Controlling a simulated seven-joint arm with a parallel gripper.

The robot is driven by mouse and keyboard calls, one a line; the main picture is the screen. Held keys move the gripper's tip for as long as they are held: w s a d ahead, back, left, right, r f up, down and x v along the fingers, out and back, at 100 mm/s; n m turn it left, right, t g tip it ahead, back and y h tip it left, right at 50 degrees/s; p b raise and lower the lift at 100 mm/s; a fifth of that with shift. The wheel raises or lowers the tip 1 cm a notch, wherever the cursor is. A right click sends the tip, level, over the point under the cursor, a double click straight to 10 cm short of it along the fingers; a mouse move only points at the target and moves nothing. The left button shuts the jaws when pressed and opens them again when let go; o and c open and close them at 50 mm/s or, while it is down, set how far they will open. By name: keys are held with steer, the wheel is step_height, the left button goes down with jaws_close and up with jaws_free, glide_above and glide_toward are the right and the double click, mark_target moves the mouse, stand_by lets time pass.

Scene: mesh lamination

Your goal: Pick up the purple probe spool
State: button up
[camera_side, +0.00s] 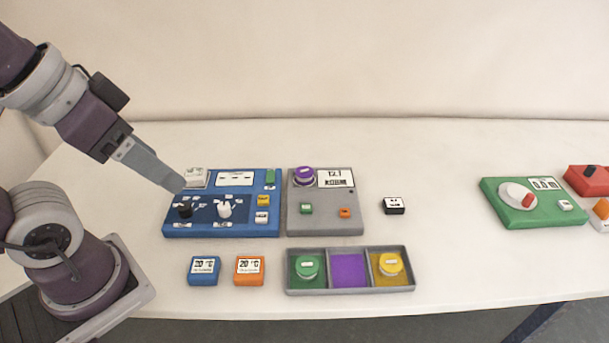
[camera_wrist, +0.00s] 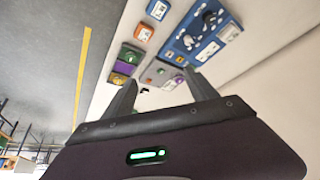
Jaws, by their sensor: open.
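The purple probe spool (camera_side: 304,175) sits upright on the back left of the grey device (camera_side: 325,222), beside a display reading 12.1. It shows small in the wrist view as a purple spot (camera_wrist: 180,60) beyond the fingers. My gripper (camera_side: 178,187) is open and empty, to the left of the spool, over the left part of the blue panel (camera_side: 180,230). Its two fingers also show in the wrist view (camera_wrist: 162,92), spread apart with nothing between them. The spool's lower edge is hard to make out.
A grey tray (camera_side: 350,290) in front has three compartments: a green spool (camera_side: 307,267) left, bare purple middle (camera_side: 349,270), a yellow spool (camera_side: 390,264) right. Blue (camera_side: 204,270) and orange (camera_side: 249,270) blocks lie left of it. A black-and-white block (camera_side: 394,205) and green device (camera_side: 495,203) stand right.

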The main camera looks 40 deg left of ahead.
steer(key=w+d+f+n+g+h, duration=0.2)
steer(key=d+n+g+h, duration=0.2)
steer(key=d, duration=0.2)
steer(key=w+d+n+g+h, duration=0.1)
steer(key=w+d+n+h, duration=0.2)
steer(key=w+n+h, duration=0.5)
steer(key=n+t+y, duration=0.4)
steer(key=n+t, duration=0.7)
steer(key=n, duration=0.6)
glide_toward(302, 171)
steer(key=shift+x, duration=1.1)
steer(key=shift+y, duration=0.3)
steer(key=x, duration=0.7)
steer(key=shift+s+d+r, duration=0.1)
steer(key=shift+s+d, duration=0.05)
jaws_close()
